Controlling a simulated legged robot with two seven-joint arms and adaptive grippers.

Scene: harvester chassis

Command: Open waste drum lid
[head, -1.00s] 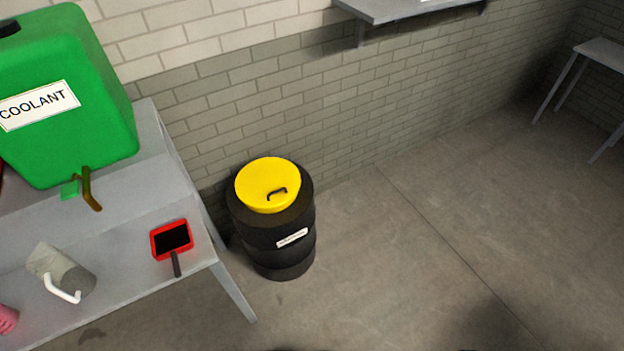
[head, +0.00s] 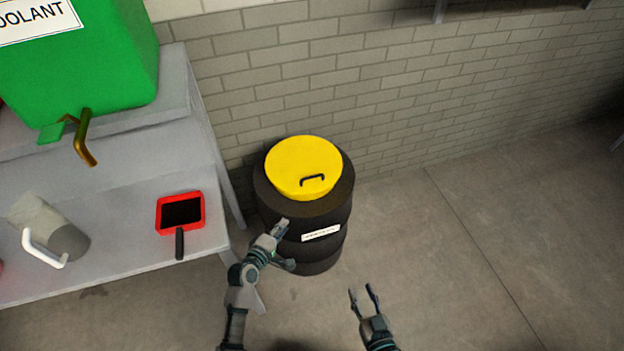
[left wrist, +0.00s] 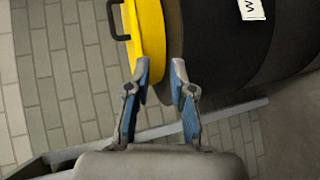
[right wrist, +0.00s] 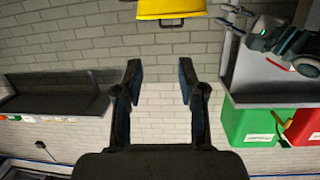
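The black waste drum (head: 318,257) stands on the floor with its yellow lid (head: 300,163) closed on top. A dark handle (head: 313,180) sits on the lid's near side. My left gripper (head: 286,243) is open and empty, in front of the drum and below the lid in the head view. In the left wrist view the yellow lid (left wrist: 148,40) and drum (left wrist: 205,60) lie beyond its open fingers (left wrist: 160,72). My right gripper (head: 363,290) is open and empty, right of the drum. The right wrist view shows the lid (right wrist: 172,8) at its top edge.
A grey table (head: 120,255) stands left of the drum, carrying a green coolant container (head: 80,65), a red dustpan-like item (head: 181,212) and a grey jug (head: 50,228). A brick wall is behind the drum. The floor to the right is clear.

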